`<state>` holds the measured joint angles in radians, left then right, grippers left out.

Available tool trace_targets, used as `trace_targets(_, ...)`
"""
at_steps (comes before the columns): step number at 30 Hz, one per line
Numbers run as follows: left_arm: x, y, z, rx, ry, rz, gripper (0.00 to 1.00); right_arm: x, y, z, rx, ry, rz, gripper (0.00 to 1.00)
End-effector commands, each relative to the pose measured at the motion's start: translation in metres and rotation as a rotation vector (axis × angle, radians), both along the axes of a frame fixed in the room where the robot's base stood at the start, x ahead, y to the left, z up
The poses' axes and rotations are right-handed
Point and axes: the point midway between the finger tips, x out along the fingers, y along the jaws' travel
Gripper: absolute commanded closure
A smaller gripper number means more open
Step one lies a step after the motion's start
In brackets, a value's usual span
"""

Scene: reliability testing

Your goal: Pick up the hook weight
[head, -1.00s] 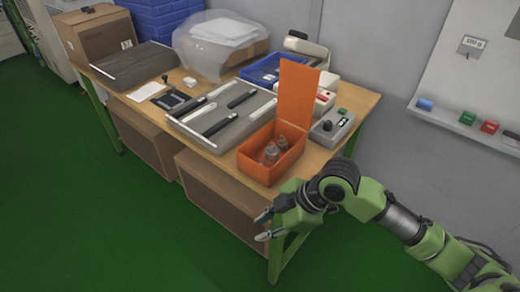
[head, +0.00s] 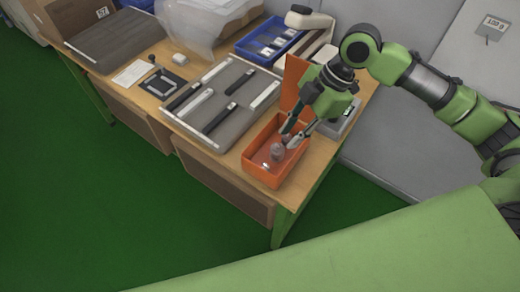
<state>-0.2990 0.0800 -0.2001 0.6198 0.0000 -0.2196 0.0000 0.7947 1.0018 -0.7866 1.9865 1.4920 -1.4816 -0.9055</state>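An orange box (head: 252,166) with its lid standing up sits at the front right corner of the table. Inside it are small shiny, greyish pieces (head: 277,152), which look like the weights; a hook on any of them is too small to make out. My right gripper (head: 289,139) points down into the box from above, its fingers apart on or beside these pieces. Whether it touches one is unclear. My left gripper does not show.
A grey foam tray (head: 225,141) with dark and light bars lies left of the box. A grey device (head: 340,122) stands behind the box, partly covered by my arm. A blue bin (head: 245,47) and a clear plastic bag (head: 185,30) are at the back. Green floor lies in front.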

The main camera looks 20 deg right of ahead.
Motion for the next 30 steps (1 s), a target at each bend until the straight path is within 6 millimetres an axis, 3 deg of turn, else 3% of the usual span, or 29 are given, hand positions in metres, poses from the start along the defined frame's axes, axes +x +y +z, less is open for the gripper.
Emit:
trace_targets(12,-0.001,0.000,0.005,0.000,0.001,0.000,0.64,0.002,0.030,-0.066,0.001,0.003,0.001,0.78)
trace_targets(20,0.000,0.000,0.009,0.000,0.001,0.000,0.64,0.003,0.040,-0.082,0.002,0.003,0.002,0.78)
trace_targets(30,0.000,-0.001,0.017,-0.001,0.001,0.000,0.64,0.005,0.061,-0.120,0.001,0.001,0.001,0.78)
